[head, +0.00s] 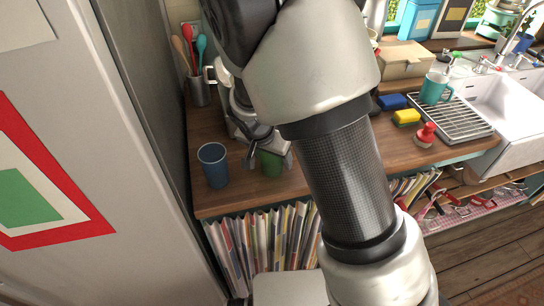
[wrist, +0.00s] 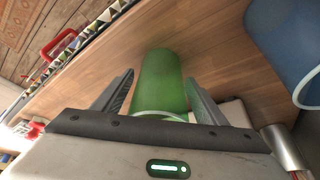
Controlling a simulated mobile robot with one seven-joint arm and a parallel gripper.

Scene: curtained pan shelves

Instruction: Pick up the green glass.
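The green glass (head: 270,164) stands on the wooden counter (head: 234,199) near its front edge, partly hidden by my gripper and arm in the head view. In the wrist view the green glass (wrist: 160,80) lies between the two fingers of my gripper (wrist: 158,98). The fingers are spread, with a visible gap on each side of the glass. In the head view my gripper (head: 270,158) is at the glass, one finger on either side.
A blue cup (head: 213,166) stands close by to the left; it also shows in the wrist view (wrist: 285,45). A utensil holder (head: 199,91) is behind. A drying rack (head: 450,120), sponges and a sink are to the right. A fridge borders the left side.

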